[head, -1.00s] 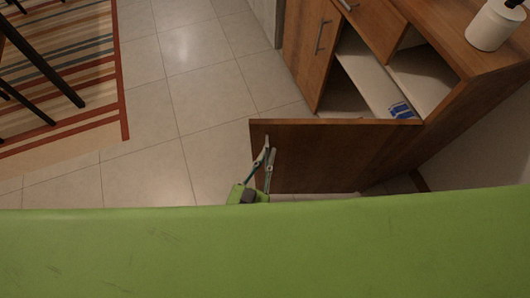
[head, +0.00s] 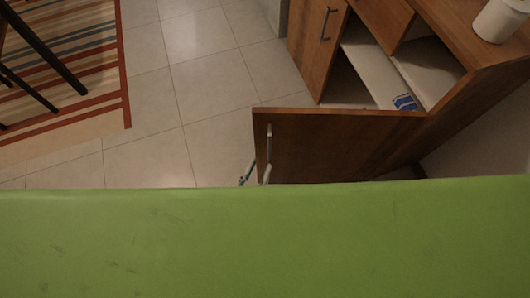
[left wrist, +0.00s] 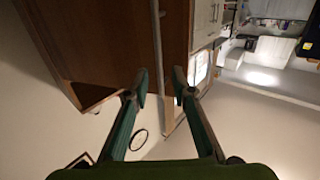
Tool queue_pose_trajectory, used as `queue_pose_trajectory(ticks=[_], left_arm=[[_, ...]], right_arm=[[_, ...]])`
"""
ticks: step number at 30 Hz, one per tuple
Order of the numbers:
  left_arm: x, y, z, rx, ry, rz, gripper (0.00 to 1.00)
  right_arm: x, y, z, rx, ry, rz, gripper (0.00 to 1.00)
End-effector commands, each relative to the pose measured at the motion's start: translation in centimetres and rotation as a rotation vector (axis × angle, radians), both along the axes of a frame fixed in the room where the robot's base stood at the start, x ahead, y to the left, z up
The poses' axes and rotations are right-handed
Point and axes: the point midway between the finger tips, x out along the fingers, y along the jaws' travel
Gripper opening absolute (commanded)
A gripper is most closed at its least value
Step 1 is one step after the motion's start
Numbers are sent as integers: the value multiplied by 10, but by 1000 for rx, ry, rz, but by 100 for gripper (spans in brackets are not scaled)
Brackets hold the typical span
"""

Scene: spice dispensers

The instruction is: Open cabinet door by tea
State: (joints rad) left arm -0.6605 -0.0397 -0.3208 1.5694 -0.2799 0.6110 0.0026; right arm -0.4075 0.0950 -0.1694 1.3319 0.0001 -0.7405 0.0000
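The brown cabinet door (head: 340,145) stands swung wide open, its free edge toward the left. Its metal handle (head: 269,143) is on the face near that edge. Behind the door, the open cabinet shows pale shelves (head: 368,72) and a blue-and-white packet (head: 404,102). My left gripper (head: 255,172) is beside the lower part of the handle, mostly hidden by my green body. In the left wrist view its fingers (left wrist: 160,88) are apart, with a handle bar (left wrist: 158,40) beyond the gap and nothing seen clamped. My right gripper is in neither view.
A closed cabinet door with a handle (head: 326,24) is left of the open compartment. A white container (head: 497,20) stands on the cabinet top. A striped rug (head: 75,85) and dark furniture legs are at left. Tiled floor (head: 200,110) between is clear.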

Motion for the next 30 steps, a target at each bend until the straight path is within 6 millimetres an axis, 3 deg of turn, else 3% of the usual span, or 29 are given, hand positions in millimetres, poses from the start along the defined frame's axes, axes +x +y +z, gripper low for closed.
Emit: queue_pose_trajectory(ticks=[3, 7, 17, 20, 23, 25, 30], left_arm=[[-19, 8, -1, 2, 2, 0, 24], [-31, 13, 0, 0, 1, 1, 24], [-35, 15, 0, 1, -1, 1, 24], [-34, 16, -2, 3, 5, 2, 3], [-29, 21, -21, 28, 60, 6, 0], [-23, 29, -47, 64, 139, 16, 0], [-17, 68, -139, 186, 443, 55, 0]], right_arm=[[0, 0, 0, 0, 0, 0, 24], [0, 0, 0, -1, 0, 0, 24], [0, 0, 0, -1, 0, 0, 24], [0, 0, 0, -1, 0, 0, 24], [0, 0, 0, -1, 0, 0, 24], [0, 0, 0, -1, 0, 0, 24], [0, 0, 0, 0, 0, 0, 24]])
